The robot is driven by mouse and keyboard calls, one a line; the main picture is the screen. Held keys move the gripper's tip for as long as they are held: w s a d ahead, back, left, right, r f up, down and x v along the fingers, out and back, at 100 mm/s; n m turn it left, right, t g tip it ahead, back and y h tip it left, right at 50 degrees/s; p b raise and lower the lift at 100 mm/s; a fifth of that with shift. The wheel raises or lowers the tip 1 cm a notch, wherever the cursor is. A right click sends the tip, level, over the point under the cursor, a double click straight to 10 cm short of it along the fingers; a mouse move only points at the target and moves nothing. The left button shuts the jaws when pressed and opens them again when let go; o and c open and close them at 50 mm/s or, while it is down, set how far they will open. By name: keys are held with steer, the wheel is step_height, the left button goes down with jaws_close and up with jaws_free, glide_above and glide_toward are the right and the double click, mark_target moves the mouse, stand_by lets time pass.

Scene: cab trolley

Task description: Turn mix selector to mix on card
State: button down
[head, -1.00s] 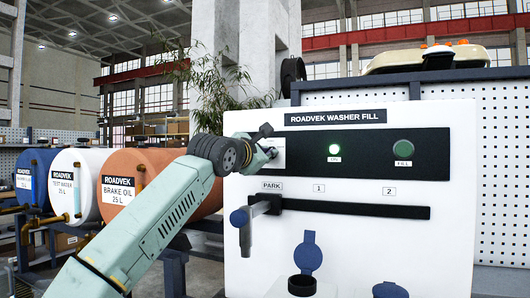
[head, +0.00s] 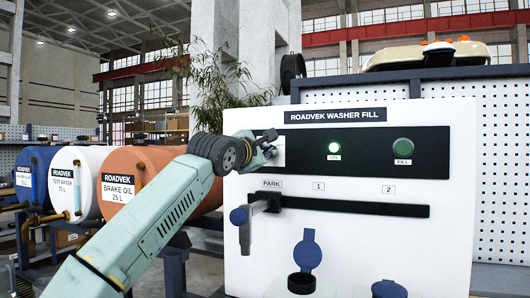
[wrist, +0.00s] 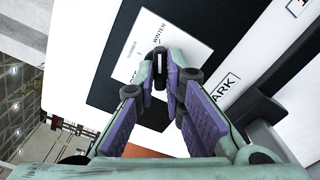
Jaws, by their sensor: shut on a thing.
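The mix selector (wrist: 160,68) is a small dark knob with a white line on it, on the black strip of the white washer fill panel (head: 350,240). My gripper (wrist: 159,85) is shut on the knob, one finger on each side. In the head view my gripper (head: 265,148) is at the left end of the black strip and hides most of the knob. A white card (wrist: 178,35) behind the knob reads "SUMMER" and "WINTER"; a third word is partly hidden. I cannot tell exactly which mark the knob's line meets.
Below, a lever with a blue grip (head: 239,216) sits at PARK on a slot. Drums, including an orange brake oil drum (head: 145,165), stand left.

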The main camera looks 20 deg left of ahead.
steer(key=c, duration=1.7)
jaws_free()
steer(key=s, duration=1.2)
steer(key=shift+a, duration=0.2)
